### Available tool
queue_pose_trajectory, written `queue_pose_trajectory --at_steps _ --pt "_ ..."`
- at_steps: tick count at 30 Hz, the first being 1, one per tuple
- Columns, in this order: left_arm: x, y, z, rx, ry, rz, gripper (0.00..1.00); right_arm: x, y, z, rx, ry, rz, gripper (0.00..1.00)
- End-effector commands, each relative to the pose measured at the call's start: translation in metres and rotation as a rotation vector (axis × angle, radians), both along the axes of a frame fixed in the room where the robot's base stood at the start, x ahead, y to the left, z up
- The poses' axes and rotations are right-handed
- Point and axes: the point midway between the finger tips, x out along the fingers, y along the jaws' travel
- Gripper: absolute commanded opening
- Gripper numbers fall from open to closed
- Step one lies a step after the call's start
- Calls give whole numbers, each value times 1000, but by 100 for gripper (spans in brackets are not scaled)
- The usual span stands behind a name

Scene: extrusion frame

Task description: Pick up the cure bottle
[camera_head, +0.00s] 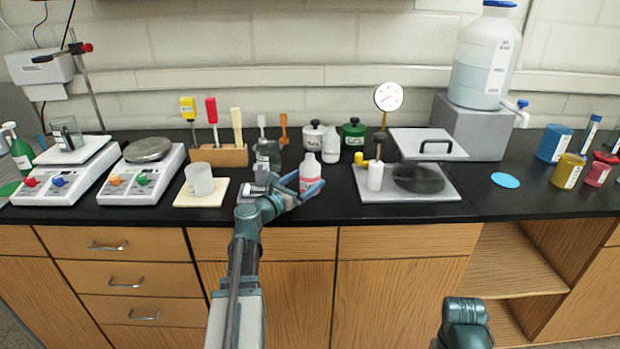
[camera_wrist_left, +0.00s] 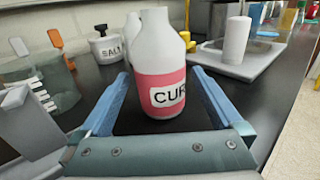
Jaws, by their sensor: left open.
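The cure bottle (camera_head: 310,171) is white with a pink band and stands upright on the black counter near its front edge. In the left wrist view the bottle (camera_wrist_left: 158,66) shows the letters "CUR" on its label. My left gripper (camera_head: 302,183) is open, with its blue fingers on either side of the bottle. In the left wrist view the left gripper (camera_wrist_left: 160,95) has a visible gap between each finger and the bottle.
A plain white bottle (camera_head: 331,146) stands just behind the cure bottle. A glass beaker (camera_head: 268,153) is to its left, and a grey plate (camera_head: 440,190) with a white cylinder (camera_head: 375,176) is to its right. White and green pots stand behind.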

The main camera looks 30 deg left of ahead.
Motion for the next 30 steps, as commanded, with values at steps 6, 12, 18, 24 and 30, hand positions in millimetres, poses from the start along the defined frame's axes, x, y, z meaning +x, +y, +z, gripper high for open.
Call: queue_pose_trajectory --at_steps 6,12,18,24,30 --pt "4 0 0 0 0 0 100 0 0 0 0 0 0 50" --pt "26 -2 1 0 0 -2 100 0 0 1 0 0 0 50" --pt "52 -6 1 0 0 -1 100 0 0 1 0 0 0 50" --pt "52 -7 1 0 0 1 100 0 0 1 0 0 0 50" --pt "52 -7 1 0 0 0 69 0 0 1 0 0 0 50"
